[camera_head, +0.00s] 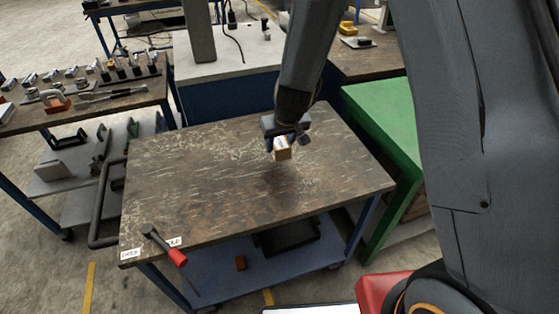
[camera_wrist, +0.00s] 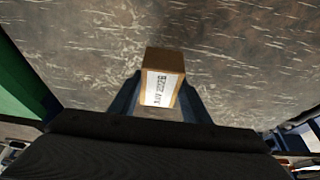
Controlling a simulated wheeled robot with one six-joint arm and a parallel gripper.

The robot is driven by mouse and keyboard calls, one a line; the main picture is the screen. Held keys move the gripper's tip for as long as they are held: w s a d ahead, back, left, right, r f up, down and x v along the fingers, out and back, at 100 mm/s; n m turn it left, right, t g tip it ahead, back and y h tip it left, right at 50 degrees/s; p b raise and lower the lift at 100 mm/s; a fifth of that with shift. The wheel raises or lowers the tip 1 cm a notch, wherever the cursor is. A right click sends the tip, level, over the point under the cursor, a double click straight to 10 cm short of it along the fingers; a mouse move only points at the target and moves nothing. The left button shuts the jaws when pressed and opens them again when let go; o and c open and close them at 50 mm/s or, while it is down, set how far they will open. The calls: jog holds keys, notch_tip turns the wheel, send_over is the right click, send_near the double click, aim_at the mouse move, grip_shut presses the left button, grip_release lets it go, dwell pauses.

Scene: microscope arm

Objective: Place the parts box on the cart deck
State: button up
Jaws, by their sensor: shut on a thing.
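The parts box (camera_head: 283,154) is a small brown carton with a white printed label. My gripper (camera_head: 279,141) is shut on it, and the box hangs out below the fingers. In the wrist view the box (camera_wrist: 162,82) sits between the two dark fingers (camera_wrist: 158,100), its label facing the camera. The cart deck (camera_head: 210,195) is a worn dark brown top with pale scratches, and it lies under the box. The box seems to be above the deck; the exact gap is hard to tell.
A green cabinet (camera_head: 385,115) stands close on the right. A bench with tools (camera_head: 90,105) is at the left. The middle of the deck is clear.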

aim_at(283, 147)
jog(key=shift+f+b, duration=2.75)
jog(key=shift+b, duration=0.15)
jog(key=shift+f, duration=0.15)
jog(key=o, duration=1.3)
jog(key=shift+r, duration=0.2)
jog(key=p+v, duration=0.8)
jog(key=v, duration=0.4)
jog(key=shift+s+d+p, duration=0.1)
jog(key=shift+d+p, duration=0.05)
jog(key=shift+p, duration=0.25)
jog(key=s+d+r+m, duration=0.1)
jog(key=s+d+r, duration=0.2)
jog(key=s+d, duration=0.2)
jog(key=s+d+r+m+g, duration=0.1)
jog(key=s+d+r, duration=0.3)
jog(key=s, duration=0.2)
jog(key=s+d+r+m+g+h, duration=0.1)
jog(key=s+d+r, duration=0.2)
jog(key=s+d, duration=0.2)
jog(key=shift+s+d+r, duration=0.2)
jog(key=shift+s+d, duration=0.05)
jog(key=shift+d, duration=0.1)
